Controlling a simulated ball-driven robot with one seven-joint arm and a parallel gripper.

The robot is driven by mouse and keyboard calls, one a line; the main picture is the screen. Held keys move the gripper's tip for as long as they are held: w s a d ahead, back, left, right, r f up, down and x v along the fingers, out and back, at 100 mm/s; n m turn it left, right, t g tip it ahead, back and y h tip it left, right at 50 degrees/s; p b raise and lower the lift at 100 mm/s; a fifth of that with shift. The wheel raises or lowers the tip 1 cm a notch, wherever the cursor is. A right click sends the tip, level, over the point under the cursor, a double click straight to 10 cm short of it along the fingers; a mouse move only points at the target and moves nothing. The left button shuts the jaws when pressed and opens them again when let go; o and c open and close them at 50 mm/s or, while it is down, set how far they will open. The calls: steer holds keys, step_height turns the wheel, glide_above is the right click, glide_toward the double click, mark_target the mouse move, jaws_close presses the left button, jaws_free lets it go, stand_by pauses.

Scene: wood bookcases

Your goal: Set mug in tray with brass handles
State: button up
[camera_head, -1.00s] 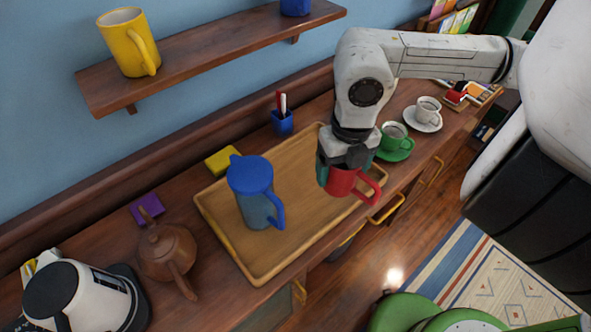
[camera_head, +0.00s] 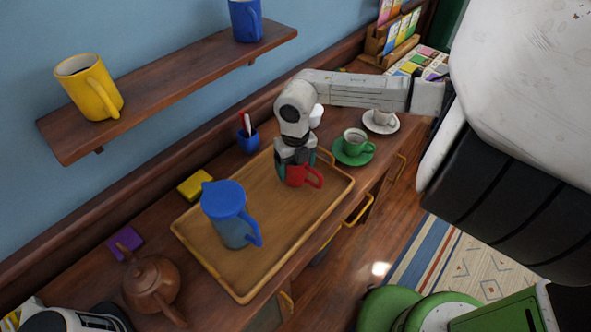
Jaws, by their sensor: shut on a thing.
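A red mug (camera_head: 299,177) is in my gripper (camera_head: 294,169), which points down with its fingers shut on it. The mug looks upright, with its handle to the right. It is over the far right part of the wooden tray (camera_head: 272,228); I cannot tell whether it touches the tray floor. My fingers hide part of the mug.
A blue-lidded jug (camera_head: 231,215) stands in the left part of the tray. A green cup (camera_head: 354,143) on its saucer is right of my gripper. A blue pen holder (camera_head: 248,140) and yellow block (camera_head: 195,185) stand behind the tray. The tray's middle is clear.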

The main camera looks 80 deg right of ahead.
steer(key=shift+f, duration=1.2)
steer(key=shift+f, duration=0.15)
steer(key=o, duration=1.2)
steer(key=shift+c, duration=0.2)
step_height(320, 180, up, 12)
steer(key=b, duration=0.1)
steer(key=shift+r+b, duration=0.2)
steer(key=shift+b, duration=0.1)
steer(key=shift+a, duration=0.1)
